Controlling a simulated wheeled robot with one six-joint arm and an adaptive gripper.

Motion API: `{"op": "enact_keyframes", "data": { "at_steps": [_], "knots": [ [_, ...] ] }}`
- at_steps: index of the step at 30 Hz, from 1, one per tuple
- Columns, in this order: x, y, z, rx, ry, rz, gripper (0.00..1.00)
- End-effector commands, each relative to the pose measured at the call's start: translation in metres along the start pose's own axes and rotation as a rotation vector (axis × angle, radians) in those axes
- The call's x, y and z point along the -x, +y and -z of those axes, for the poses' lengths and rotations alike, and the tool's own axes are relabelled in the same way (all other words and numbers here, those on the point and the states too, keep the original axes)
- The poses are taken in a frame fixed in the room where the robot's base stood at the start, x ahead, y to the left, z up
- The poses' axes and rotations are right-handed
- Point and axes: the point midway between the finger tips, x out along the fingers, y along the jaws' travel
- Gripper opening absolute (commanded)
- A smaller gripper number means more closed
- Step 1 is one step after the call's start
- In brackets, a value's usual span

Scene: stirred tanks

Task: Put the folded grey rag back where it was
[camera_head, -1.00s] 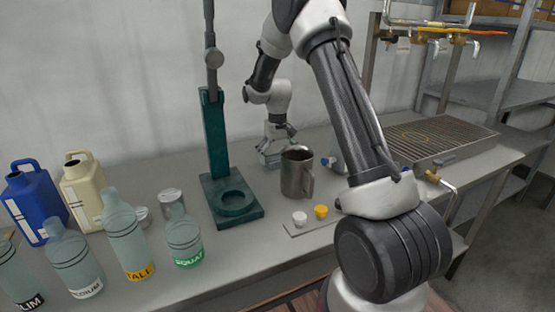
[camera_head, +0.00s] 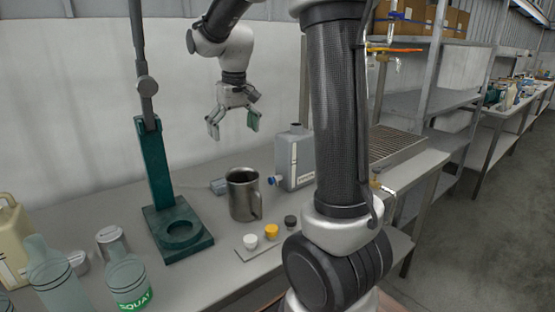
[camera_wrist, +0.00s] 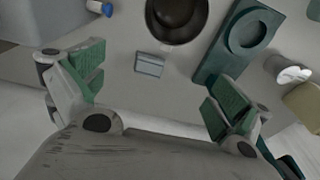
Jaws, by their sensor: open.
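The folded grey rag (camera_head: 219,186) lies flat on the bench, behind and left of the steel mug (camera_head: 243,195). In the wrist view the rag (camera_wrist: 150,64) shows as a small grey rectangle on bare bench top, apart from the mug (camera_wrist: 176,18). My gripper (camera_head: 233,124) is open and empty, well above the bench and the rag. In the wrist view its green-padded fingers (camera_wrist: 157,88) are spread wide with nothing between them.
A green press stand (camera_head: 178,232) stands left of the mug. A grey jug (camera_head: 294,158) with a blue cap is to the right. Small white, yellow and dark caps (camera_head: 271,231) sit in front. Bottles (camera_head: 130,283) crowd the left.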

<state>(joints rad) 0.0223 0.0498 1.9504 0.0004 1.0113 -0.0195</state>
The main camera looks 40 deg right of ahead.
Motion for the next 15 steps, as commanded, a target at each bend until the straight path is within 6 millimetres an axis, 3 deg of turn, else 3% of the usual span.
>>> {"op": "enact_keyframes", "data": {
  "at_steps": [1,3,6,12,15],
  "knots": [
    [0.019,-0.002,-0.029,0.001,0.033,0.0,1.0],
    [0.036,-0.004,-0.066,0.001,0.07,0.0,1.0],
    [0.051,-0.006,-0.121,0.0,0.122,0.001,1.0],
    [0.048,-0.009,-0.208,-0.001,0.205,0.003,1.0],
    [0.042,-0.009,-0.232,-0.001,0.23,0.004,1.0]
  ]
}}
